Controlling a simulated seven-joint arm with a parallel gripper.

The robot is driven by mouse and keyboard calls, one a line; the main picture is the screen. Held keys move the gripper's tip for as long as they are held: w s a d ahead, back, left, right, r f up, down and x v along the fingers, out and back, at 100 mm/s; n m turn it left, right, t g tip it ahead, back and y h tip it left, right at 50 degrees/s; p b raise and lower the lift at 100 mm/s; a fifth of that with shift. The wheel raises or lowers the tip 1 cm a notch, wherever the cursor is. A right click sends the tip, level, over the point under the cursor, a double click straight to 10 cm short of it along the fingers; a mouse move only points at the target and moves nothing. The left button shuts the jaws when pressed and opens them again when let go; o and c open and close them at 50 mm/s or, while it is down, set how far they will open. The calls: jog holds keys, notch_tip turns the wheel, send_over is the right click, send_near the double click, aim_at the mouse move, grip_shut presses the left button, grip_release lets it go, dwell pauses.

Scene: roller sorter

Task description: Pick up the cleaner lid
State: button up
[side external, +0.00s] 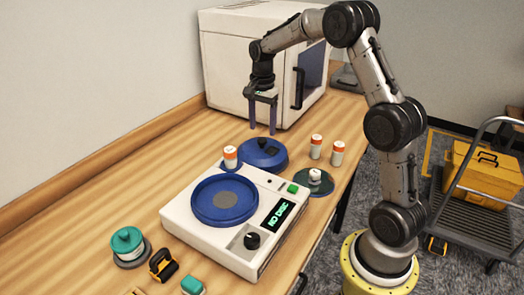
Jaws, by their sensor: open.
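The cleaner lid appears to be the round blue lid (262,160) with a dark knob, lying flat on the wooden table behind the white machine. My gripper (262,131) points down just above the lid, with its two blue fingers apart and nothing visible between them. Whether the fingertips reach down beside the knob is hard to tell from this angle. The white cleaner machine (178,218) has an uncovered round blue basin (204,213) and a display reading "NO DISC".
Orange-and-white bottles stand left of the lid (230,157) and to its right (316,147), (337,153). A dark green disc (321,188) with a white piece lies at the right. A white cabinet (238,78) stands behind. A teal-topped container (127,241) and yellow-black item (162,265) sit front left.

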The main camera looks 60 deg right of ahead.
aim_at(262, 139)
notch_tip(262, 139, down, 5)
jog(key=shift+w, duration=0.1)
jog(key=shift+c, duration=0.2)
grip_shut()
